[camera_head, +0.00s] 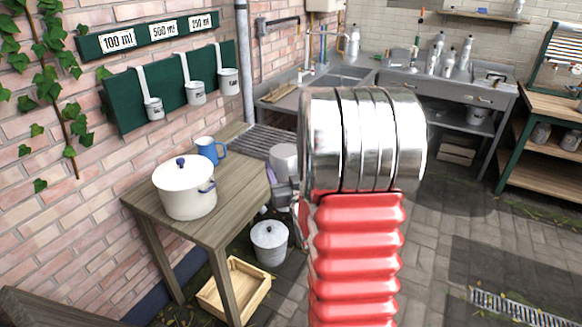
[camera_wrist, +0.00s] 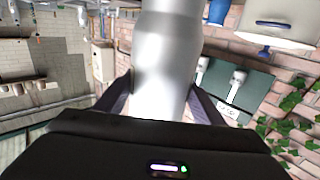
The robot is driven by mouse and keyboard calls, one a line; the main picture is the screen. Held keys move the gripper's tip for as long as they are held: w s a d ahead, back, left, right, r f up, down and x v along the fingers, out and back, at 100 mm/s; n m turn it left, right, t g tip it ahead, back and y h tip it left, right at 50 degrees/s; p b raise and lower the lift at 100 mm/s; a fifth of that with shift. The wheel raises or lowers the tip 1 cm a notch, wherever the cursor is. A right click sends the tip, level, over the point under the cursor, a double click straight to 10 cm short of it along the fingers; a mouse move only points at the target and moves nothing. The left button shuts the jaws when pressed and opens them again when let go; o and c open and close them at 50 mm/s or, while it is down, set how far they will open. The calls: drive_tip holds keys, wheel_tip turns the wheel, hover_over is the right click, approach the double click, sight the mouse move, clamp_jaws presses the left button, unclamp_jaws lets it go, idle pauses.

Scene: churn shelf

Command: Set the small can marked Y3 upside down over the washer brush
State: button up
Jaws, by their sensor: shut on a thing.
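My gripper (camera_wrist: 163,90) shows in the wrist view with one dark finger on each side of a smooth silver-grey can (camera_wrist: 166,45). It is shut on this can. The can runs up out of the top of the picture, and no Y3 marking shows on its visible side. In the head view my red and silver arm stands in the middle and covers much of the gripper area. A thin upright thing with a reddish tip stands by the far sink (camera_head: 416,50); it may be the washer brush, but it is too small to tell.
Several metal bottles (camera_head: 466,53) stand on the far counter. A wooden table (camera_head: 236,192) at left bears a white lidded pot (camera_head: 184,190) and a blue mug (camera_head: 209,150). Ladles (camera_head: 195,93) hang on the brick wall. A lidded bucket (camera_head: 269,243) and a wooden crate (camera_head: 247,278) are below.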

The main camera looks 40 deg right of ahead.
drive_tip(key=w+a+f+n+y, duration=0.1)
drive_tip(key=w+a+f+y, duration=0.1)
drive_tip(key=a, duration=0.9)
drive_tip(key=w+a+f+n+t+y, duration=0.1)
drive_tip(key=w+a+f+n+y, duration=0.1)
drive_tip(key=a, duration=1)
drive_tip(key=w+a+f+n+y, duration=0.2)
drive_tip(key=w+a+y, duration=0.1)
drive_tip(key=a, duration=0.9)
drive_tip(key=shift+w+f+t+y, duration=0.4)
drive_tip(key=shift+w, duration=0.35)
drive_tip(key=shift+s+d, duration=0.1)
drive_tip(key=shift+s, duration=0.05)
